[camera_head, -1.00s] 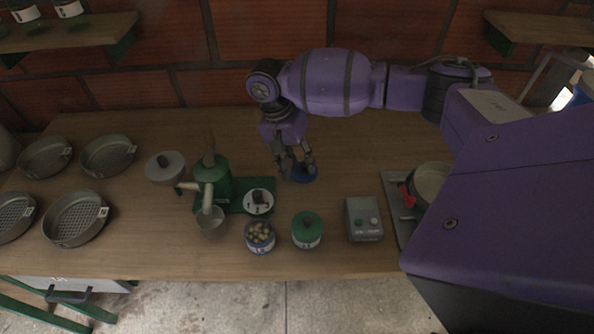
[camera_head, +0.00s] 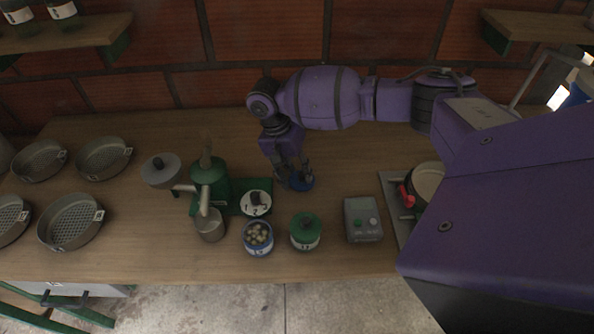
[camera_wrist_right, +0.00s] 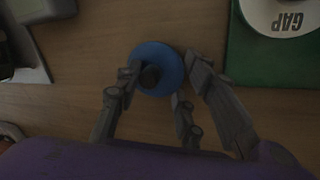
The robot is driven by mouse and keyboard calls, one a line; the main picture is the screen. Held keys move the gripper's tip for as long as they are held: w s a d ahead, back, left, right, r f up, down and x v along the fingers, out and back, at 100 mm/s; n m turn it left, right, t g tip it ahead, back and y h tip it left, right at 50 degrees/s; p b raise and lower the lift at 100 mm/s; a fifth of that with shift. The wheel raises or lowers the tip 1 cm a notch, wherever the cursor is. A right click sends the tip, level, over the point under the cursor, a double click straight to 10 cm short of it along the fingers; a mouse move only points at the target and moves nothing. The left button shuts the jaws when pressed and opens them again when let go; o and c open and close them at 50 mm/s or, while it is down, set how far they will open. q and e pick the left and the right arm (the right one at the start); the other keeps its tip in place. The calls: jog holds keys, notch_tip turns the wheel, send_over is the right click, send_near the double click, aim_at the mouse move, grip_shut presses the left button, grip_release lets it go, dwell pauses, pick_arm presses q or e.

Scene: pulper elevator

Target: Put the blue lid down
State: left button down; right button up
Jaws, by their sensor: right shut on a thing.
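The blue lid (camera_head: 301,182) is a round disc with a dark knob. It is at the middle of the wooden table, behind the green-lidded jar. It also shows in the right wrist view (camera_wrist_right: 157,55). My right gripper (camera_head: 294,180) points down over the lid and is shut on it, with the fingers around the knob. The lid is at or very near the table top; I cannot tell if it touches. An open blue-banded jar (camera_head: 257,238) of pale round pieces stands in front. My left gripper is not in view.
A green-lidded jar (camera_head: 305,231) and a grey box (camera_head: 362,219) stand in front. Sieves (camera_head: 70,221) fill the left; a pan (camera_head: 427,181) is at right.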

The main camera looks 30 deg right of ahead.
jog(key=shift+f, duration=0.2)
jog(key=o, duration=0.9)
jog(key=shift+r, duration=0.55)
jog(key=v, duration=1.2)
jog(key=shift+r, duration=0.1)
